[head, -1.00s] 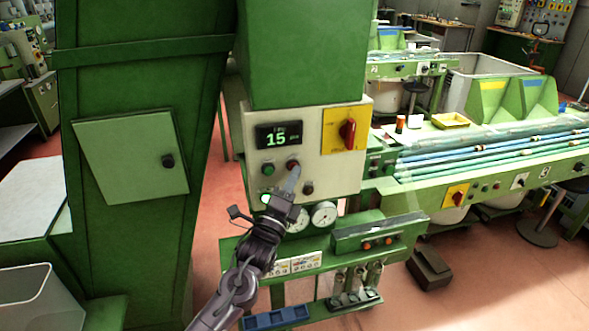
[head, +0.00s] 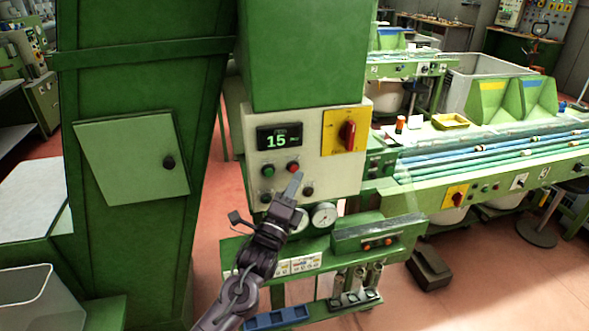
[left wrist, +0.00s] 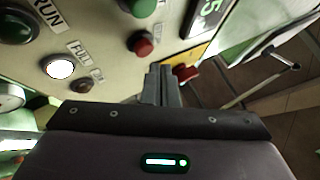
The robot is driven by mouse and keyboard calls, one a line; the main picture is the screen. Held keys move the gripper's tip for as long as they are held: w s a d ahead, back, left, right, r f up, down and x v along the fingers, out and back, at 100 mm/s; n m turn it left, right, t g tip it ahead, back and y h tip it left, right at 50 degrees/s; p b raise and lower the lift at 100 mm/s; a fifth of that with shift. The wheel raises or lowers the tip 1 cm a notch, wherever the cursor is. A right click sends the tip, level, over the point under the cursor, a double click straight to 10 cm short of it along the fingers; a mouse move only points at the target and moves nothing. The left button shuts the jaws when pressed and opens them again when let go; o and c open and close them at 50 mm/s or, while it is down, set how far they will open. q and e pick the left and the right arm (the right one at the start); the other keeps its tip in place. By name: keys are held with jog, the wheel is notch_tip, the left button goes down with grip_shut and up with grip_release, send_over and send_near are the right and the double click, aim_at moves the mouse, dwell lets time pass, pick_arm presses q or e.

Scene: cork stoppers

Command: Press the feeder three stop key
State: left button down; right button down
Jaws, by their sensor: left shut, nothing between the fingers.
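The cream control panel (head: 312,178) faces me below a green housing. Its display (head: 279,139) shows a green 15; the small text is unclear. Below it, a green button (head: 268,170) sits left of a red button (head: 293,168). Both show in the left wrist view, green (left wrist: 139,7) and red (left wrist: 141,43). My left gripper (head: 297,179) is shut and empty, its tips just below the red button. In the left wrist view the tips (left wrist: 160,74) stand apart from the red button. The RUN lamp (left wrist: 17,25) is dark. My right gripper is not in view.
A lamp marked FULL (left wrist: 59,68) glows white. A yellow plate with a red rotary switch (head: 347,136) sits on the panel's right. A pressure gauge (head: 324,215) is below the panel. A green hatch door (head: 130,160) stands left, a conveyor (head: 490,150) right.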

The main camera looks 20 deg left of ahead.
pick_arm(q)
jog(key=s+d+p, duration=0.1)
jog(key=s, duration=0.1)
jog(key=s+d, duration=0.1)
jog(key=s, duration=0.1)
jog(key=shift+d+p, duration=0.35)
jog(key=shift+d, duration=0.05)
dwell(0.7)
